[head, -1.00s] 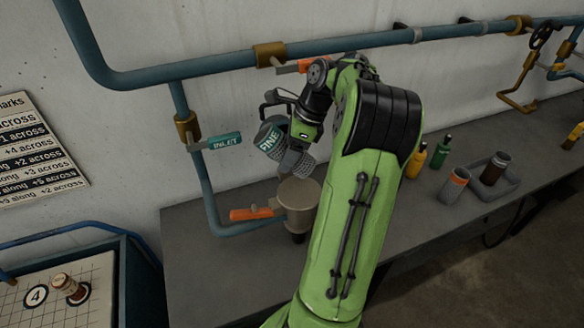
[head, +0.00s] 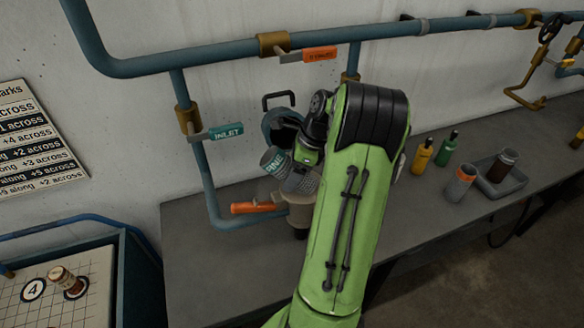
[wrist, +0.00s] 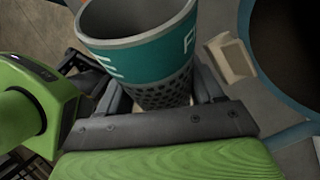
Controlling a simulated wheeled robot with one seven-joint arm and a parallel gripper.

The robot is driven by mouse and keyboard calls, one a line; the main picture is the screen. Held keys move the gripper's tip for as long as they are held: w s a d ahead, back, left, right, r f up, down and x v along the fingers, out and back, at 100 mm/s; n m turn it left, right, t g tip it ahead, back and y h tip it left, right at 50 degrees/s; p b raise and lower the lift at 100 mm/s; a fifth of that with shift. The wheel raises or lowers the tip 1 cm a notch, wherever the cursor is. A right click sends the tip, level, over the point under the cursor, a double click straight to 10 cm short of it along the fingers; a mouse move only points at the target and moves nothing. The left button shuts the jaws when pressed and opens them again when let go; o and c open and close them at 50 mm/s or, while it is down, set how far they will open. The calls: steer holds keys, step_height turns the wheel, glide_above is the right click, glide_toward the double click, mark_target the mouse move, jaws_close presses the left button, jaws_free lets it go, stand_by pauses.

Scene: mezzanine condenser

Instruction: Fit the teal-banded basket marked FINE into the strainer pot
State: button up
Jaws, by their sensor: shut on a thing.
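The teal-banded basket (head: 272,160) is in my gripper, tilted, with its banded end up and left and its grey mesh toward the right. Part of its marking shows. In the wrist view the basket (wrist: 140,52) stands between the two fingers, its open rim facing the camera and mesh below the band. My gripper (head: 300,165) is shut on it.
A dark round lid-like part (head: 280,122) with a black handle stands behind the gripper. An orange lever (head: 253,207) is left of the pot; the teal INLET lever (head: 226,131) is above. Bottles (head: 422,158) and a tray (head: 503,184) stand right. Bench front left is clear.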

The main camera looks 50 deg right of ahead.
steer(key=shift+f, duration=0.1)
steer(key=o, duration=1.2)
steer(key=shift+f+b, duration=0.15)
steer(key=shift+b, duration=0.15)
steer(key=shift+f+b, duration=0.2)
steer(key=shift+b, duration=0.4)
steer(key=p+v, duration=0.2)
steer(key=v, duration=0.3)
steer(key=p+v, duration=0.3)
steer(key=v, duration=0.3)
steer(key=p+v, duration=0.2)
steer(key=v, duration=0.3)
steer(key=shift+w+d+r+p, duration=0.15)
steer(key=shift+w+d+p, duration=0.05)
steer(key=shift+w+p, duration=0.1)
